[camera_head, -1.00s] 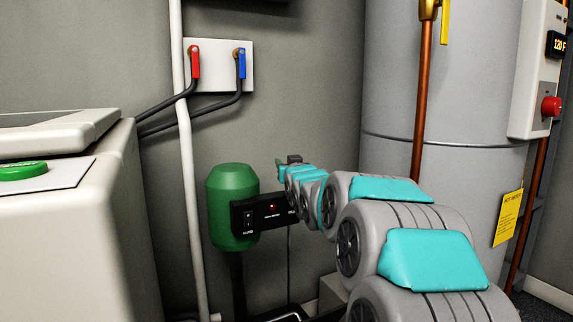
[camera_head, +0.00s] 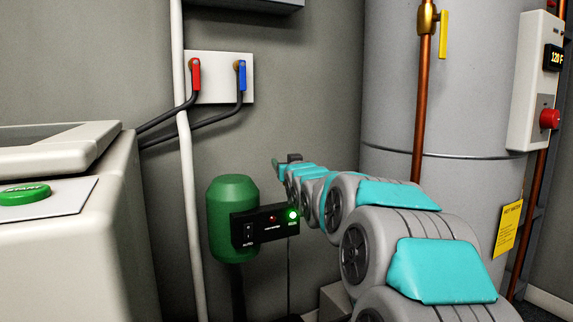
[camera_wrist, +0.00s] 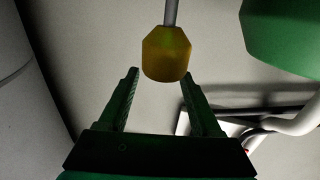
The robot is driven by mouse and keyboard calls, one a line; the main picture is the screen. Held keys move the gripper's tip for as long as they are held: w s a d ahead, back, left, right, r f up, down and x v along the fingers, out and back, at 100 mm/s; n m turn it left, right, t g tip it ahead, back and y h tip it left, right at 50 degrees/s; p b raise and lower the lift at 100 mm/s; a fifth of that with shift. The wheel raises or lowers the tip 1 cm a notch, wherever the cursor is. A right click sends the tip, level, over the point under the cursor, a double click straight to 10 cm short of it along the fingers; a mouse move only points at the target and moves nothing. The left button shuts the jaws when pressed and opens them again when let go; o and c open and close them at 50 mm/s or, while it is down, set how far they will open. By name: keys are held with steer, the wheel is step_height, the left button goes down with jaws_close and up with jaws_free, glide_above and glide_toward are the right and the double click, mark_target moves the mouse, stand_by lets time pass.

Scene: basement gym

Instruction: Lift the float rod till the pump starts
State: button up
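The green pump (camera_head: 232,215) stands by the wall in the head view, with a black control box (camera_head: 265,228) at its side. A green light (camera_head: 292,215) glows brightly on the box. In the wrist view a yellow knob (camera_wrist: 166,54) ends a thin grey rod (camera_wrist: 170,13). My gripper (camera_wrist: 160,73) is open, its two green fingers apart. The knob shows between and just past the fingertips; I cannot tell whether it touches them. The pump also shows at the upper right there (camera_wrist: 285,35). In the head view my arm hides the knob and rod.
A grey water heater tank (camera_head: 395,110) stands right of my arm. A white vertical pipe (camera_head: 186,190) runs left of the pump. A washer-like white machine (camera_head: 70,250) fills the left. A white pipe (camera_wrist: 305,118) shows in the wrist view.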

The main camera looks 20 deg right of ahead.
steer(key=shift+o, duration=0.2)
steer(key=shift+s, duration=0.15)
steer(key=v, duration=0.7)
steer(key=shift+s, duration=0.25)
steer(key=shift+a, duration=0.1)
